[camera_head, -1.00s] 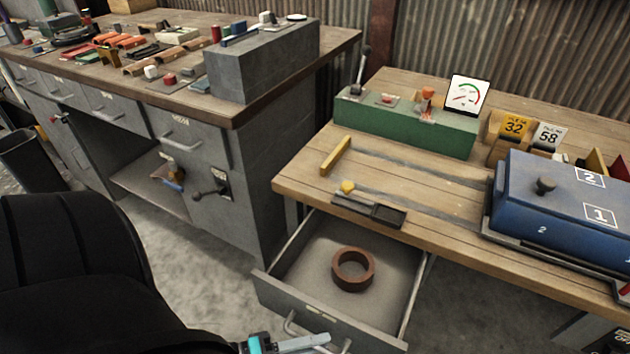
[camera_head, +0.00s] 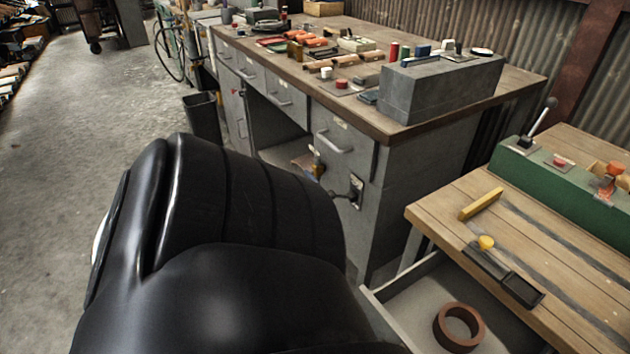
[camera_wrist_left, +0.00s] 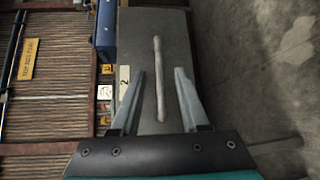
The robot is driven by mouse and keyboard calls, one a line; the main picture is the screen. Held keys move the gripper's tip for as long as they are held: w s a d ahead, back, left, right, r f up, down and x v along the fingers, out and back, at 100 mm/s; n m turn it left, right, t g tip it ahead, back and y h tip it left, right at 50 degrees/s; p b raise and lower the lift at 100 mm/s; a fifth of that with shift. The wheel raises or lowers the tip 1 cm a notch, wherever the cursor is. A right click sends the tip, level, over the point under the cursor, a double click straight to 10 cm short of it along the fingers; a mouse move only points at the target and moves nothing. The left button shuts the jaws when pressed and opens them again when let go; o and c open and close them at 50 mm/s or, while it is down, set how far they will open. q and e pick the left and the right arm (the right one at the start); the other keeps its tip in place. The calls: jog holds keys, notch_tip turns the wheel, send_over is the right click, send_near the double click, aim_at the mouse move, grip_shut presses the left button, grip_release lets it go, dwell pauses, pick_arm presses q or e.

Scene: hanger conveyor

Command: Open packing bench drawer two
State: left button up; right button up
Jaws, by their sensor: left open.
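In the head view a grey drawer (camera_head: 400,305) stands pulled out under the wooden bench on the right, its front cut off by the frame. A brown ring (camera_head: 459,328) lies inside it. In the left wrist view my left gripper (camera_wrist_left: 160,82) is open, a finger on each side of a pale bar handle (camera_wrist_left: 158,85). The handle is on a grey drawer front (camera_wrist_left: 145,30) with a label marked 2 (camera_wrist_left: 123,82). I cannot tell whether the fingers touch the handle.
A grey workbench (camera_head: 415,190) with drawers and a handled lever stands behind. Open concrete floor lies at left.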

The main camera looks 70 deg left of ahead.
pick_arm(q)
jog(key=v, duration=1)
jog(key=shift+s+a, duration=0.25)
jog(key=shift+s, duration=0.1)
